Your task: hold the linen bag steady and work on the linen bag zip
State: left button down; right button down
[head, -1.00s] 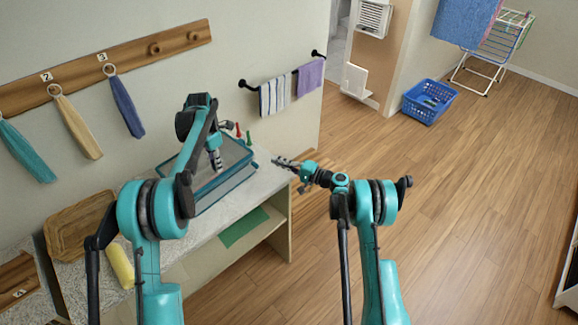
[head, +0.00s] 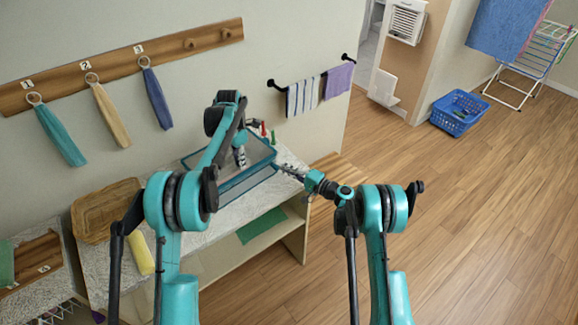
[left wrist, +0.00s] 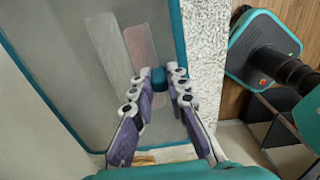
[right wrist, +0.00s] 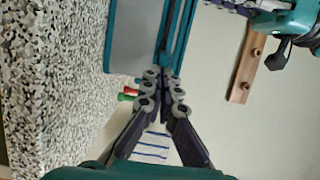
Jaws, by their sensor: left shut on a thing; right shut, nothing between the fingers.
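The linen bag (head: 258,152) is a grey box shape with teal edges and a translucent top, lying on the counter against the wall. My left gripper (head: 240,160) points down at its top. In the left wrist view its fingers (left wrist: 168,74) are shut on a small teal piece at the bag's teal edge. My right gripper (head: 277,167) is shut and empty at the bag's right end. In the right wrist view its fingertips (right wrist: 163,76) are close to the bag's teal edging (right wrist: 178,35); I cannot tell if they touch. The zip pull is not clear.
The speckled counter (head: 285,187) ends just right of the bag. Red (head: 263,129) and green (head: 273,137) pegs stand behind it. A wooden tray (head: 100,212) and a yellow roll (head: 141,254) lie left. A towel rail (head: 310,76) hangs above.

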jog(key=s+a, duration=0.3)
jog(key=a, duration=0.1)
jog(key=s+a, duration=0.4)
jog(key=shift+s+a, duration=0.15)
jog(key=c, duration=2.1)
grip_release()
notch_tip(320, 180, up, 10)
jog(key=shift+f, duration=0.25)
jog(key=o, duration=0.5)
jog(key=shift+o, duration=0.3)
jog(key=f+n+g, duration=0.1)
jog(key=w+d+f+g+y, duration=0.1)
jog(key=d+f+n+g, duration=0.1)
jog(key=f, duration=0.1)
jog(key=shift+w+d+n+g+y, duration=0.25)
jog(key=shift+n+g+y, duration=0.05)
jog(key=shift+y, duration=0.1)
jog(key=s+d+f+n+g+y, duration=0.1)
jog(key=s+d+f+n+g, duration=0.1)
jog(key=d+f+n+g, duration=0.3)
jog(key=shift+m+g, duration=0.3)
jog(key=shift+m, duration=0.4)
jog(key=a, duration=1.1)
jog(key=shift+w+f, duration=0.25)
jog(key=shift+w, duration=0.1)
